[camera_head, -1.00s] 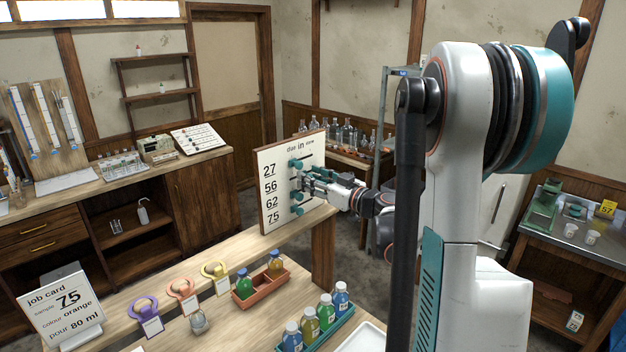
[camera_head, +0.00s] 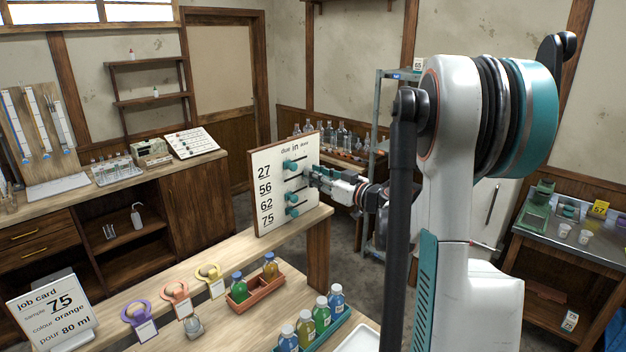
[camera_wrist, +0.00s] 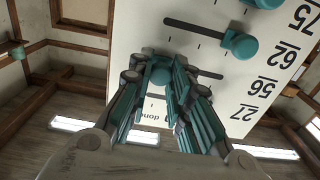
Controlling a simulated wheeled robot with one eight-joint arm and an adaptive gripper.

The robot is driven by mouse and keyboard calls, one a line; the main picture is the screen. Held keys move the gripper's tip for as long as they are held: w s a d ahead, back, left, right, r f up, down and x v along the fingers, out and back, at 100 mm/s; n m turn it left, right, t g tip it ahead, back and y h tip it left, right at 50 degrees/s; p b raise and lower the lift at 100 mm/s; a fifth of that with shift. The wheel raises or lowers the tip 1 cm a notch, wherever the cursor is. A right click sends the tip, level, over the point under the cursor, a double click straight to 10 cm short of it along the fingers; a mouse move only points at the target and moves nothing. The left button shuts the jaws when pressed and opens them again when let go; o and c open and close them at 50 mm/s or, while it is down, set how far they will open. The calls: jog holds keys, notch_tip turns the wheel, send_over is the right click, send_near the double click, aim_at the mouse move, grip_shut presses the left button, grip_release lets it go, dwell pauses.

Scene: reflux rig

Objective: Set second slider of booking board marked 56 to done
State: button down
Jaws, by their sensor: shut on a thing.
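The white booking board (camera_head: 270,157) stands upright on the near bench, with rows 27, 56, 62 and 75 and heads due, in and done. It shows upside down in the wrist view (camera_wrist: 185,50). My gripper (camera_wrist: 161,78) is shut on the teal knob of the 56 slider (camera_wrist: 160,73), well away from the number along its slot (camera_wrist: 209,73). In the head view my gripper (camera_head: 312,176) covers that knob, right of the others. The 27 slider (camera_head: 290,165), 62 slider (camera_head: 291,197) and 75 slider (camera_head: 292,212) sit nearer the numbers.
Below the board, the bench bears a terracotta tray (camera_head: 259,291) with bottles, a teal tray (camera_head: 318,332) with several bottles, coloured rings and a job card (camera_head: 53,312). A shelf of glassware stands behind the board. Floor shows right of the board.

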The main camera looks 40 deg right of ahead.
jog(key=c, duration=1.4)
grip_release()
jog(key=shift+d, duration=0.25)
jog(key=shift+c, duration=0.2)
jog(key=shift+a, duration=0.1)
jog(key=s+d, duration=0.1)
jog(key=s, duration=1.1)
jog(key=shift+d, duration=0.35)
jog(key=shift+w, duration=0.1)
